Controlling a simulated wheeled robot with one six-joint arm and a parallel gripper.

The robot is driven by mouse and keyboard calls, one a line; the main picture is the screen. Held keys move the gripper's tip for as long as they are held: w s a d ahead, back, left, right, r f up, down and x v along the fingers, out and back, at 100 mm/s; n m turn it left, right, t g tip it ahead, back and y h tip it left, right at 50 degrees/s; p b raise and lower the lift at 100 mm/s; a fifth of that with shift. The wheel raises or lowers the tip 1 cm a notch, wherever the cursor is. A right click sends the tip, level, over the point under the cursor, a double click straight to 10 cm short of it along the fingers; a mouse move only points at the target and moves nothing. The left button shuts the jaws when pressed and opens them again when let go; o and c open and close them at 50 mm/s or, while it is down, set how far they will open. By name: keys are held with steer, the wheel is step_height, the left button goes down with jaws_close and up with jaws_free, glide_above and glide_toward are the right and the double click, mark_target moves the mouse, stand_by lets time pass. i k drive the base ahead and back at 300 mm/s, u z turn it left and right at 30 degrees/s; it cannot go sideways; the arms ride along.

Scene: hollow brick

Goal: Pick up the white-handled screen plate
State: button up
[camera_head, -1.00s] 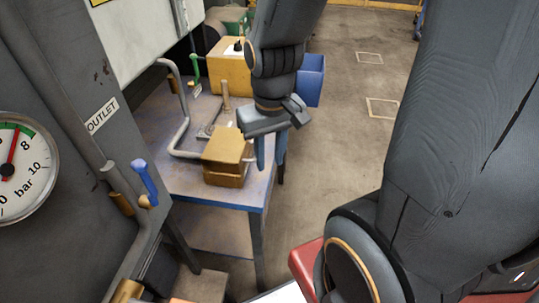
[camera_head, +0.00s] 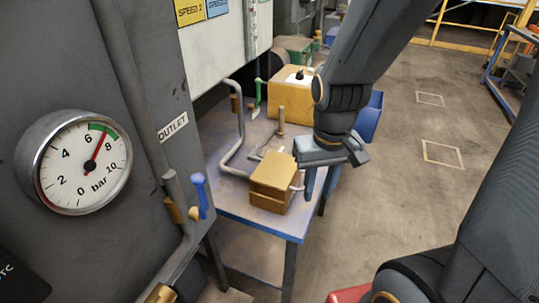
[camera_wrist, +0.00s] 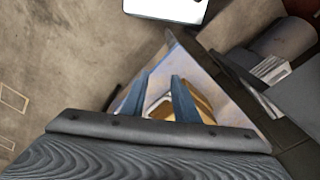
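A tan two-layer block (camera_head: 270,182) sits at the near corner of the blue table (camera_head: 240,205). A small pale handle (camera_head: 297,183) sticks out of its right side, apparently the screen plate's; the plate itself is hidden in the block. My gripper (camera_head: 319,182) points down just right of the handle, with its fingers apart. In the wrist view, my open fingers (camera_wrist: 156,98) frame the tan block (camera_wrist: 198,105) and a pale handle-like loop beyond them. I cannot tell whether the handle lies between the fingers or touches them.
A bent grey pipe (camera_head: 238,125) and an upright post (camera_head: 281,120) stand behind the block. A yellow box (camera_head: 290,100) and a blue bin (camera_head: 369,115) are farther back. A grey cabinet with a pressure gauge (camera_head: 75,160) fills the left.

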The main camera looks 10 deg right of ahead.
mark_target(256, 154)
steer(key=k, duration=1.1)
steer(key=z, duration=0.85)
steer(key=i, duration=1.55)
steer(key=u, duration=0.25)
